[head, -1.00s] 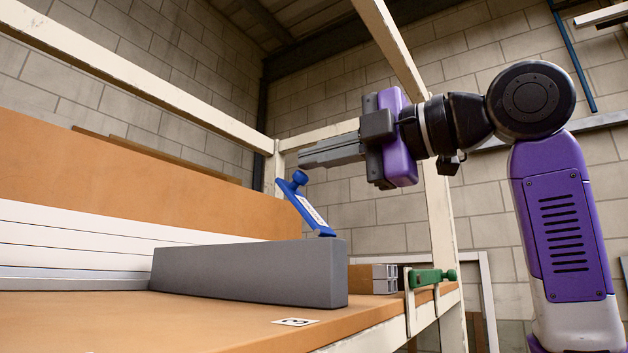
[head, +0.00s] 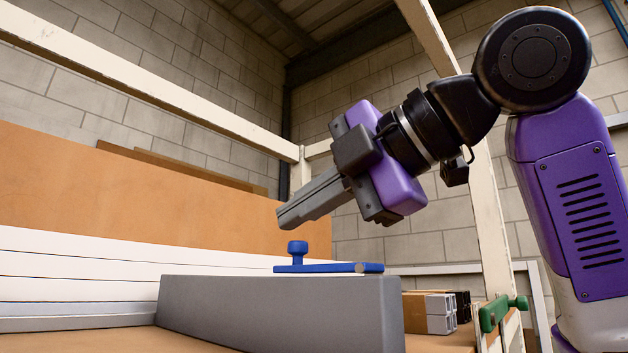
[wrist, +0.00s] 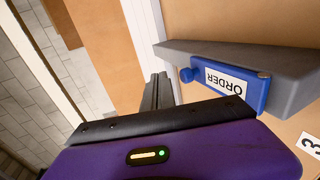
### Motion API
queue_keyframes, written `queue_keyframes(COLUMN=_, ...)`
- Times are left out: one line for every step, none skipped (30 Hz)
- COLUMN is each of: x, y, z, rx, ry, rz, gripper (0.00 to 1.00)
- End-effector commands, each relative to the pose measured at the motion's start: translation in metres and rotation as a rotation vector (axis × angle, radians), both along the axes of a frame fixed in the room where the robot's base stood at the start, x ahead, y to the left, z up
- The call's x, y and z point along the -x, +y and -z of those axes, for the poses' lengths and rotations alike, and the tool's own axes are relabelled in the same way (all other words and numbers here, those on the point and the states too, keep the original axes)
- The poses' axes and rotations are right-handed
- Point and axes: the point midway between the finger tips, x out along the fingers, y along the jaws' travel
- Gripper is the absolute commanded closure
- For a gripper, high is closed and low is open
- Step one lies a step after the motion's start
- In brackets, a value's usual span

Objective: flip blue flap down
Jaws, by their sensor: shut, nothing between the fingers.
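The blue flap (head: 328,267) lies flat along the top of the grey block (head: 270,308) in the head view, its round knob (head: 297,248) pointing up at the left end. In the wrist view the blue flap (wrist: 228,83) carries a white label reading ORDER. My gripper (head: 281,220) is shut and empty. It is tilted downward, above and slightly left of the knob, with a visible gap between them. In the wrist view the shut fingers (wrist: 158,88) are beside the grey block's end, apart from the knob.
A green clamp-like part (head: 500,312) sits at the right edge of the bench. Brown and black boxes (head: 436,310) stand behind the grey block. White boards (head: 80,270) lie along the back left. Cream frame posts (head: 485,210) rise around the bench.

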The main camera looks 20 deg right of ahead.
Motion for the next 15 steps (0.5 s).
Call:
queue_keyframes(x=-0.0003, y=0.0014, z=-0.0013, rx=0.011, ry=0.016, rz=-0.001, gripper=1.00)
queue_keyframes(x=-0.0005, y=0.0019, z=-0.0002, rx=0.016, ry=0.023, rz=0.000, gripper=1.00)
queue_keyframes(x=-0.0007, y=0.0022, z=0.0013, rx=0.024, ry=0.032, rz=0.000, gripper=1.00)
queue_keyframes(x=-0.0008, y=0.0025, z=0.0024, rx=0.028, ry=0.038, rz=0.001, gripper=1.00)
queue_keyframes(x=-0.0010, y=0.0027, z=0.0032, rx=0.031, ry=0.044, rz=0.001, gripper=1.00)
queue_keyframes(x=-0.0010, y=0.0031, z=0.0042, rx=0.035, ry=0.050, rz=0.000, gripper=1.00)
queue_keyframes(x=-0.0010, y=0.0033, z=0.0047, rx=0.037, ry=0.053, rz=0.000, gripper=1.00)
queue_keyframes(x=-0.0010, y=0.0034, z=0.0053, rx=0.039, ry=0.056, rz=0.000, gripper=1.00)
queue_keyframes(x=-0.0009, y=0.0036, z=0.0058, rx=0.041, ry=0.058, rz=0.000, gripper=1.00)
queue_keyframes(x=-0.0010, y=0.0037, z=0.0062, rx=0.042, ry=0.060, rz=0.000, gripper=1.00)
queue_keyframes(x=-0.0009, y=0.0038, z=0.0065, rx=0.043, ry=0.061, rz=-0.001, gripper=1.00)
queue_keyframes(x=-0.0009, y=0.0038, z=0.0067, rx=0.044, ry=0.062, rz=-0.001, gripper=1.00)
queue_keyframes(x=-0.0010, y=0.0038, z=0.0070, rx=0.044, ry=0.062, rz=-0.001, gripper=1.00)
queue_keyframes(x=-0.0009, y=0.0038, z=0.0070, rx=0.044, ry=0.063, rz=-0.001, gripper=1.00)
queue_keyframes(x=-0.0009, y=0.0038, z=0.0071, rx=0.044, ry=0.063, rz=-0.001, gripper=1.00)
